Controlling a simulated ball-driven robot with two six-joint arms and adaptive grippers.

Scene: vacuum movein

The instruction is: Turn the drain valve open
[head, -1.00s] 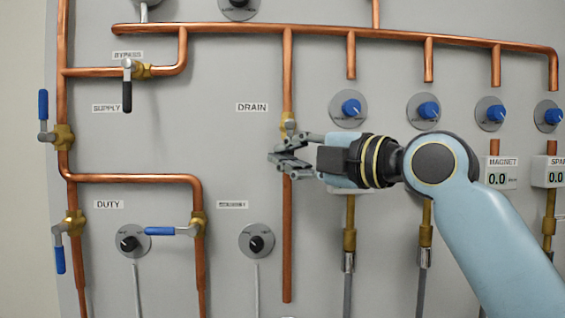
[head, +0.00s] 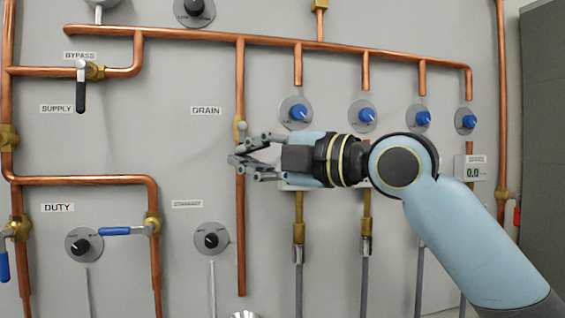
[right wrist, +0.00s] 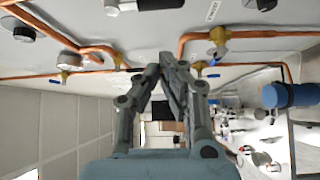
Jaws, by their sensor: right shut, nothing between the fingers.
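The drain valve shows as a brass body (head: 239,124) on the vertical copper pipe just below the DRAIN label (head: 206,111). Its handle is hidden or cannot be told apart from my fingers. My right gripper (head: 236,160) is just below the brass body, with its fingertips in front of the pipe. I cannot tell whether they touch it. The gripper is shut and empty; in the right wrist view its fingertips (right wrist: 168,60) come together. My left gripper is not in view.
The bypass valve (head: 95,71) has a black handle pointing down. A blue-handled valve (head: 152,224) sits at lower left. Black knobs (head: 211,240) and blue knobs (head: 298,112) stick out from the grey panel. A dark cabinet (head: 543,150) stands at the right edge.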

